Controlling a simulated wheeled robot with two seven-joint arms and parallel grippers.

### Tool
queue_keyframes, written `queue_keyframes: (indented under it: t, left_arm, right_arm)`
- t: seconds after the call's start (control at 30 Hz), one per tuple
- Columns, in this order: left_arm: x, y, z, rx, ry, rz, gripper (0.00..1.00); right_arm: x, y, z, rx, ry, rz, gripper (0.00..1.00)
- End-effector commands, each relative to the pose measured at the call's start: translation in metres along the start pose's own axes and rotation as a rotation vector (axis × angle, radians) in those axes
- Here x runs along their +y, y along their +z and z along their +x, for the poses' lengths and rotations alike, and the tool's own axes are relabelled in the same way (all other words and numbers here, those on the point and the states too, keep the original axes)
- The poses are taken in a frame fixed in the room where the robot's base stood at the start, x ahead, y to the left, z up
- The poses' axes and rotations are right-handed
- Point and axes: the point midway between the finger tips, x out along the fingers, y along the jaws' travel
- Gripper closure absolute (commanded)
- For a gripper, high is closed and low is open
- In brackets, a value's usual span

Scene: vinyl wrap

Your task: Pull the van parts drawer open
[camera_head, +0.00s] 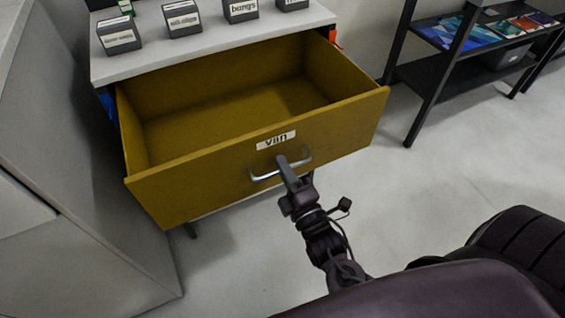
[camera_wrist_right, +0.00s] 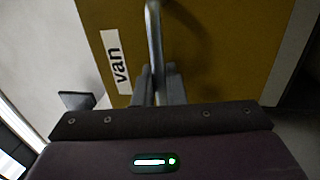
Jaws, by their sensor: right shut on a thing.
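The van parts drawer (camera_head: 345,118) is mustard yellow and stands pulled well out from under a grey worktop. Its inside is empty in the head view. A white label reading "van" (camera_head: 276,140) is on its front, above a metal bar handle (camera_head: 262,176). My right gripper (camera_head: 287,168) is shut on the handle near its middle. In the right wrist view, the fingers (camera_wrist_right: 158,84) close around the handle (camera_wrist_right: 154,30), with the van label (camera_wrist_right: 115,62) to the left. My left gripper is not in view.
Several small labelled grey boxes (camera_head: 182,18) stand on the worktop (camera_head: 215,42). A grey cabinet (camera_head: 75,165) stands close at the left. A dark shelf rack (camera_head: 450,75) with colourful sheets is at the upper right. The floor (camera_head: 430,180) right of the drawer is clear.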

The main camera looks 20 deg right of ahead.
Motion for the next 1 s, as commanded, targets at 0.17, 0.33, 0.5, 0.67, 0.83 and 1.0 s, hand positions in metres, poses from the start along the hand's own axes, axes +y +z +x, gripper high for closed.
queue_keyframes:
  t: [0.17,0.33,0.5,0.67,0.83,1.0]
  left_arm:
    - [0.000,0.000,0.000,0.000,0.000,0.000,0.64]
    - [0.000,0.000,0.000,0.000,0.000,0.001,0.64]
    - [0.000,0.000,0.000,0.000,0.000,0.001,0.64]
    - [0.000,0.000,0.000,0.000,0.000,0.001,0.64]
    - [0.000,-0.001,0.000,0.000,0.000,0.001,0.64]
    - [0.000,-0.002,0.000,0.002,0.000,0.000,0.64]
  right_arm:
    - [-0.001,0.000,0.000,0.001,-0.001,0.000,1.00]
    - [-0.001,0.000,0.000,0.001,-0.001,0.000,0.78]
    - [0.000,0.000,0.000,0.000,-0.001,0.000,0.74]
    - [-0.001,0.000,-0.002,0.001,-0.001,0.000,0.74]
    - [-0.002,-0.001,-0.022,0.002,-0.005,0.001,0.74]
    - [-0.001,0.000,-0.052,0.002,-0.005,0.000,0.74]
